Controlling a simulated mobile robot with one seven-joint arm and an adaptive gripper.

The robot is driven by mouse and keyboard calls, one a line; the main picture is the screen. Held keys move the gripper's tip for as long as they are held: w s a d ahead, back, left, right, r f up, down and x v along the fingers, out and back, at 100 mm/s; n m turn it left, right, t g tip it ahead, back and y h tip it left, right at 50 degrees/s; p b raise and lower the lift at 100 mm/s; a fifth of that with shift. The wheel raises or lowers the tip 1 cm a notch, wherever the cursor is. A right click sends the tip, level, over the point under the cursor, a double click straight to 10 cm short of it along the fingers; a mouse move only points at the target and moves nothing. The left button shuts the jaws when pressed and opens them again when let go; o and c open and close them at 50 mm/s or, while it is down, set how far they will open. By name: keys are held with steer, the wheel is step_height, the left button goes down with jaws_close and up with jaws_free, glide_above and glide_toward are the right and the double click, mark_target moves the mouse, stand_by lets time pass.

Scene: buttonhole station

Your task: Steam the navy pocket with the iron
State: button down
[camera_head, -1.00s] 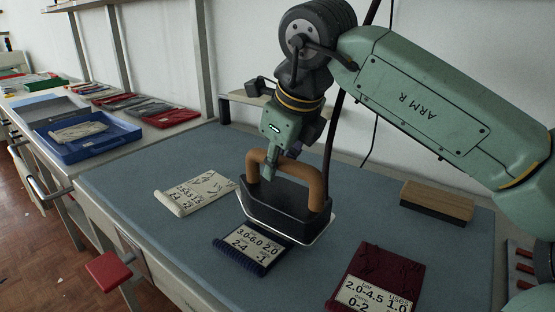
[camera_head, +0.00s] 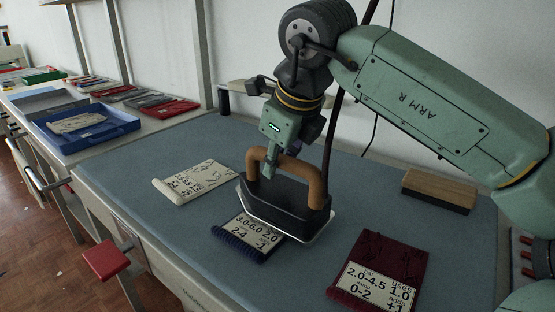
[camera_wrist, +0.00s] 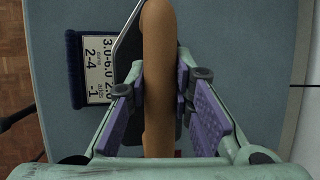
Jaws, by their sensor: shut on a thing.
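The iron has a dark body (camera_head: 290,207), a pale soleplate edge and a brown arched handle (camera_head: 316,185). My gripper (camera_head: 272,168) is shut on the handle from above; the wrist view shows its purple pads on either side of the handle (camera_wrist: 158,50). The navy pocket (camera_head: 228,243) lies flat on the blue-grey table mat, its white label facing up. The iron covers the pocket's back right part. In the wrist view the navy pocket (camera_wrist: 74,60) shows left of the handle. Whether the soleplate touches it, I cannot tell.
A cream pocket (camera_head: 205,180) lies behind and left, a maroon pocket (camera_head: 400,250) at front right. A wood-topped block (camera_head: 440,188) stands at the right. A blue tray (camera_head: 75,148) and several folded cloths are on the left counter. A red stool seat (camera_head: 106,257) stands beside the table.

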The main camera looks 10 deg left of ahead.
steer(key=shift+f+b, duration=0.4)
steer(key=shift+f, duration=0.05)
stand_by(1.7)
steer(key=shift+r, duration=0.1)
steer(key=shift+r+p, duration=2.8)
steer(key=shift+r, duration=0.75)
